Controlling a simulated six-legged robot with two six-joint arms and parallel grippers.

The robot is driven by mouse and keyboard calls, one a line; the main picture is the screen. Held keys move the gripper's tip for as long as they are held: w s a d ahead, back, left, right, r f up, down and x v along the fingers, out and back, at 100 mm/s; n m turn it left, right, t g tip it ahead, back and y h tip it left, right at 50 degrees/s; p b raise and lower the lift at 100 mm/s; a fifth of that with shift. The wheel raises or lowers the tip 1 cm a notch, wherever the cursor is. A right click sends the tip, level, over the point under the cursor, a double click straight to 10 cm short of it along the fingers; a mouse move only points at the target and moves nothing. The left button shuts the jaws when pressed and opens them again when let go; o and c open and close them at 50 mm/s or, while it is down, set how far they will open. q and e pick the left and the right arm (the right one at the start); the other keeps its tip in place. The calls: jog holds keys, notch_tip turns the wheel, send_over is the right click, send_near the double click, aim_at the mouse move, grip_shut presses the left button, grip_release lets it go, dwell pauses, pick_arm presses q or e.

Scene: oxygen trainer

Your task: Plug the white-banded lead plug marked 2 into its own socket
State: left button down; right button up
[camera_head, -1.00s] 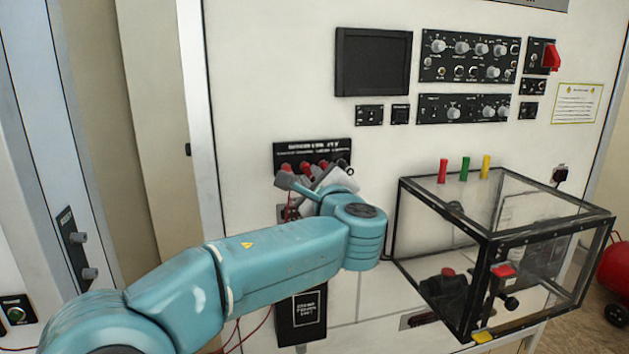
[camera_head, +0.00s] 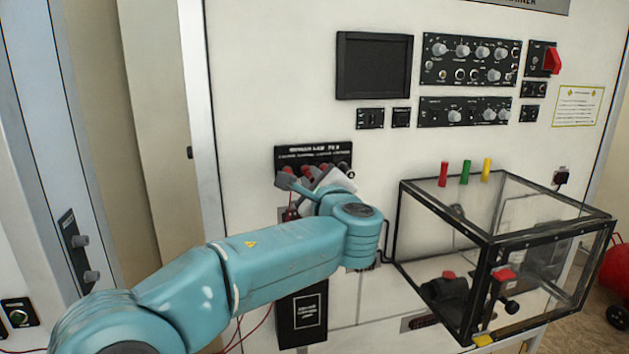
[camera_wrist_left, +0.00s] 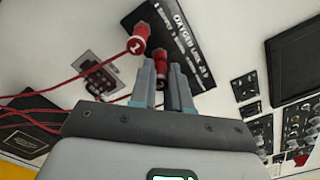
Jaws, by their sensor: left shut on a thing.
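My left gripper (camera_wrist_left: 168,80) is shut on a red lead plug (camera_wrist_left: 160,59) in front of the wall, by the black socket panel (camera_wrist_left: 172,28). Most of this plug is behind the fingers, and its band and number cannot be read. Another red plug (camera_wrist_left: 137,46), with a white mark reading 1, is beside it at the panel's edge. In the head view the left gripper (camera_head: 301,183) is just below the socket panel (camera_head: 313,153). Red parts (camera_head: 304,170) show between them. I cannot tell whether the held plug touches a socket.
Red leads (camera_wrist_left: 60,92) hang on the left in the wrist view. Instrument panels (camera_head: 470,60) and a dark screen (camera_head: 374,66) are above.

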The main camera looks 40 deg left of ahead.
pick_arm(q)
jog(key=shift+w+a+r, duration=0.1)
jog(key=shift+w+a, duration=0.1)
jog(key=shift+a, duration=0.1)
jog(key=shift+w+a, duration=0.2)
jog(key=c, duration=1)
grip_release()
jog(key=shift+s+d, duration=0.1)
jog(key=shift+s+d+f, duration=0.15)
jog(key=shift+d+f, duration=0.05)
jog(key=shift+d, duration=0.05)
jog(key=b+v, duration=0.4)
jog(key=v, duration=1.1)
jog(key=shift+s+d+r+b, duration=0.1)
jog(key=shift+s+d+b, duration=0.1)
jog(key=shift+b, duration=0.15)
